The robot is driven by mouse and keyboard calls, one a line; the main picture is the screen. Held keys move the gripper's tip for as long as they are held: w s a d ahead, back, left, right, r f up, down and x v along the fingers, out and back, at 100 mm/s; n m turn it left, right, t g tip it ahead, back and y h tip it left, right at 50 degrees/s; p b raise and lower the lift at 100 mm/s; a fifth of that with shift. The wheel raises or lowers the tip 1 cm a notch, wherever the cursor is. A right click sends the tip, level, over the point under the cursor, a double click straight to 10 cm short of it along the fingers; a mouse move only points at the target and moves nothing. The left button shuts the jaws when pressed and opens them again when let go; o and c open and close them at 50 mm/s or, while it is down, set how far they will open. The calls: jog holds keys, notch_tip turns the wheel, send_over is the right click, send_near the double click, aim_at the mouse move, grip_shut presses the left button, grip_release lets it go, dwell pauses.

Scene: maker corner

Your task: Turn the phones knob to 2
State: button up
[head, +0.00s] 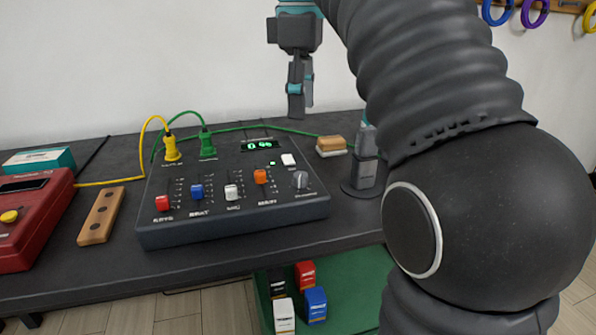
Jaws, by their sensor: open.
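The phones knob (300,180) is a small grey dial at the right front of the dark mixer (235,210). A label lies below it, too small to read, and I cannot tell the knob's setting. The mixer has red, blue, white and orange slider caps, a white button (288,160) and a green-lit display (259,145). My gripper (300,112) points down, open and empty, in the air above and behind the knob, apart from the mixer. The knob is in plain view.
Yellow and green cables plug into the mixer's back (208,145). A sponge-like block (331,145) and a dark stand (363,175) are right of it. A wooden block (101,215) and a red device (30,225) are left. Small boxes (305,275) sit below the table.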

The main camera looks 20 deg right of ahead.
aim_at(301, 175)
notch_tip(301, 175, down, 13)
jog(key=b, duration=0.4)
grip_shut()
